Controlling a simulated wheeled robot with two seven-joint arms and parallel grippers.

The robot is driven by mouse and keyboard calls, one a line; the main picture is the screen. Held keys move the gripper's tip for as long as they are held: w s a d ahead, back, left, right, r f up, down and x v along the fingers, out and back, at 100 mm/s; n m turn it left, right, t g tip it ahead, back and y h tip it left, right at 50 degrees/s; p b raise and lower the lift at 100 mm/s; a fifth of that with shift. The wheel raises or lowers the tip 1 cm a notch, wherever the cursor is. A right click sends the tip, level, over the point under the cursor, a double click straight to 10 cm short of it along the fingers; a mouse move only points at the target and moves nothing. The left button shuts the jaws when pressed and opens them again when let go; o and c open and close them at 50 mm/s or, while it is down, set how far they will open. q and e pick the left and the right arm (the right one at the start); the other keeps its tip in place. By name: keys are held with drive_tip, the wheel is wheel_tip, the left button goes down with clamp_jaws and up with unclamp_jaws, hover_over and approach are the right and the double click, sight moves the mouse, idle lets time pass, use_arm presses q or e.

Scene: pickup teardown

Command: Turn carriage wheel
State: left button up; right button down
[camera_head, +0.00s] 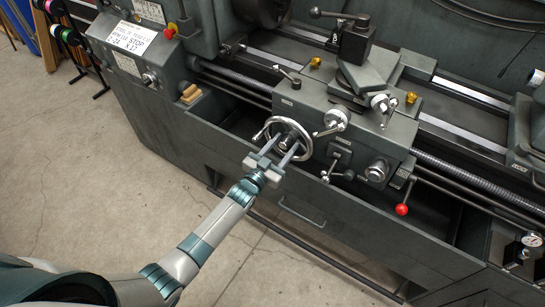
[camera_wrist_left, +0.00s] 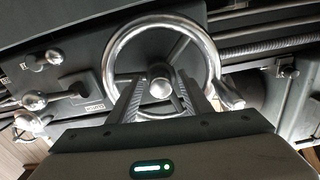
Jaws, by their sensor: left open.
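The carriage wheel (camera_head: 306,133) is a shiny metal handwheel with a handle, on the front of the grey lathe carriage (camera_head: 325,115). In the left wrist view the wheel (camera_wrist_left: 160,23) fills the upper middle, with its round hub (camera_wrist_left: 160,88) in the centre and its handle (camera_wrist_left: 232,97) at the lower right. My left gripper (camera_head: 280,149) is open in front of the wheel, its fingers on either side of the hub. In the left wrist view the fingers (camera_wrist_left: 160,97) overlap the wheel's lower part; I cannot tell whether they touch it. My right gripper is not in view.
Levers and knobs crowd the carriage to the right of the wheel, including a red-knobbed lever (camera_head: 401,210). A long lead screw (camera_head: 480,185) runs along the lathe. A drawer handle (camera_head: 301,212) sits below the wheel. The concrete floor (camera_head: 90,190) at left is clear.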

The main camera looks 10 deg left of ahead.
use_arm(q)
drive_tip(key=shift+s+a+f, duration=0.1)
drive_tip(key=shift+s+a, duration=0.1)
drive_tip(key=shift+s, duration=0.3)
drive_tip(key=b+v, duration=0.2)
drive_tip(key=v, duration=1.4)
drive_tip(key=shift+b, duration=0.4)
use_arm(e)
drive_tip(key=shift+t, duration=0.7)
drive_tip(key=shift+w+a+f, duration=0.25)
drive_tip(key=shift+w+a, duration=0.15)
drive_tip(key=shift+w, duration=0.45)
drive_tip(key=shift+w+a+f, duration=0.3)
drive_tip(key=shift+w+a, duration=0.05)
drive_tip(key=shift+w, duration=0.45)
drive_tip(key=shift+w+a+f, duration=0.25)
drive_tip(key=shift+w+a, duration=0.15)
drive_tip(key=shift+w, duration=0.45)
use_arm(q)
drive_tip(key=shift+s, duration=0.1)
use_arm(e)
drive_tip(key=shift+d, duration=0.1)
